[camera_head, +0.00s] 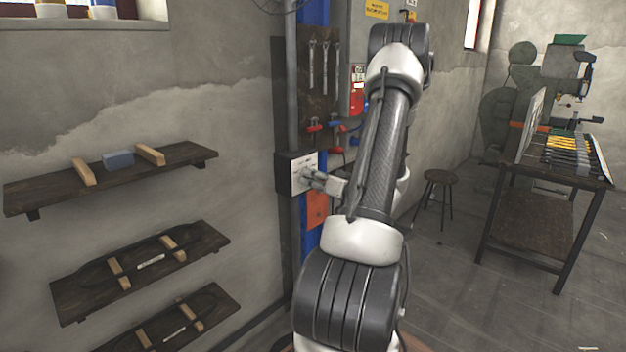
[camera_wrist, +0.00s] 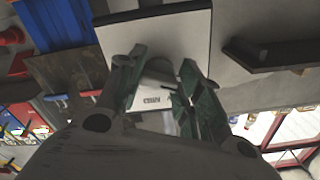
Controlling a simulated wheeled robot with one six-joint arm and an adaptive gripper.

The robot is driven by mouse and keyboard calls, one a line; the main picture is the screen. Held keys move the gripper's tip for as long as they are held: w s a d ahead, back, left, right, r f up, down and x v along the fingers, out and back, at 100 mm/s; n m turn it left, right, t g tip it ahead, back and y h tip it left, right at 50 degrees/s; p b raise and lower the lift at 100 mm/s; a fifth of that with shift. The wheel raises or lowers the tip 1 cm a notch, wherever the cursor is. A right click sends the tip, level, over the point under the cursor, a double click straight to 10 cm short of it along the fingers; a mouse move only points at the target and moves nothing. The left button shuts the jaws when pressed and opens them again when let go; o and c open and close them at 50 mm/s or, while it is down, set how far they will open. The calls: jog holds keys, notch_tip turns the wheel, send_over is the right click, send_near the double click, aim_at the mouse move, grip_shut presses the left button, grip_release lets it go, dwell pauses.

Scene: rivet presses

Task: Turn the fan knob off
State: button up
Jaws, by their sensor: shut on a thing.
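The fan control box (camera_head: 299,173) is a dark box with a white face, fixed to the post at the middle of the head view. Its white face (camera_wrist: 165,32) fills the top middle of the wrist view. The fan knob (camera_wrist: 158,70) is a grey round piece on that face, partly hidden between the fingers. My gripper (camera_head: 313,178) is at the face of the box. In the wrist view my gripper (camera_wrist: 162,78) has one finger on each side of the knob and is shut on it. The knob's exact angle cannot be told.
Wooden wall shelves (camera_head: 110,180) are at the left, the top one holding a blue block (camera_head: 118,160). A tool board (camera_head: 320,75) hangs behind the box. A stool (camera_head: 440,178) and a workbench (camera_head: 548,175) stand right, with open floor around them.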

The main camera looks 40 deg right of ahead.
jog(key=shift+f+n, duration=0.15)
jog(key=shift+n, duration=0.15)
dwell(0.4)
jog(key=o, duration=1)
jog(key=shift+s, duration=0.15)
jog(key=s, duration=0.8)
jog(key=s+d, duration=0.1)
jog(key=s, duration=0.2)
jog(key=shift+s, duration=0.4)
